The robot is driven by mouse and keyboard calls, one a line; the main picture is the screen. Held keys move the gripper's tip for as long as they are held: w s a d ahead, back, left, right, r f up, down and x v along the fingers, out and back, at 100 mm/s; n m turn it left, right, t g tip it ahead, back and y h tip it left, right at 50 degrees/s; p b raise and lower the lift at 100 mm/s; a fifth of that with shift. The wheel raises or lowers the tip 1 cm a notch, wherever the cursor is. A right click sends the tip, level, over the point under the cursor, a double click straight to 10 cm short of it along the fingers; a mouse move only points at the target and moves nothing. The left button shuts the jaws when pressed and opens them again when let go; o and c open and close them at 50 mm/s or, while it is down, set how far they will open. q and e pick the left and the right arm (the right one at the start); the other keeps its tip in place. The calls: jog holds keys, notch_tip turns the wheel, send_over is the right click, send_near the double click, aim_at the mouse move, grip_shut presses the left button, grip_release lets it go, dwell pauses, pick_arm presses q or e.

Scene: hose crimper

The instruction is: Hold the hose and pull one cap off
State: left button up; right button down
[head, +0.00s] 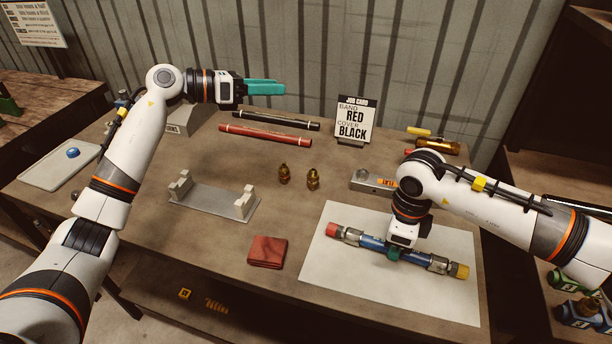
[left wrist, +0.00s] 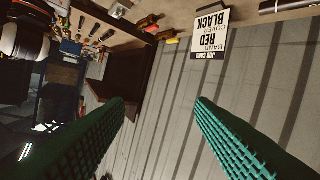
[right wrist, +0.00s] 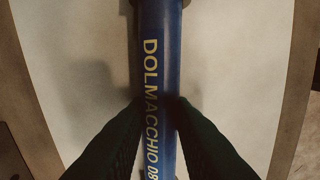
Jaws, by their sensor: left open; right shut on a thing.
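The blue hose (head: 373,243) lies over the white mat on the bench, with metal fittings at both ends. A red cap (head: 333,230) is on its left end and a yellow cap (head: 460,271) on its right end. My right gripper (head: 394,254) is shut on the middle of the hose. In the right wrist view its dark fingers close around the blue hose (right wrist: 160,60), which bears yellow lettering. My left gripper (head: 284,88) is open and empty, raised toward the back wall. Its green fingers (left wrist: 165,115) stand wide apart in the left wrist view.
A grey two-post stand (head: 212,202), a folded red cloth (head: 267,251) and two brass fittings (head: 299,176) are on the bench. A red hose (head: 264,133), a black hose (head: 276,119) and a job card (head: 354,121) are at the back. The white mat (head: 340,290) has free room in front.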

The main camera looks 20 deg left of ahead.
pick_arm(q)
jog(key=s+d+f+m+g+y, duration=0.2)
jog(key=s+d+f+m+g, duration=0.25)
jog(key=d, duration=0.45)
jog(key=m+g+y, duration=0.5)
jog(key=m+y, duration=0.2)
send_near(328, 226)
jog(key=x, duration=0.9)
jog(key=shift+w+a+f, duration=0.15)
jog(key=shift+w+f, duration=0.05)
jog(key=shift+w, duration=0.05)
grip_shut()
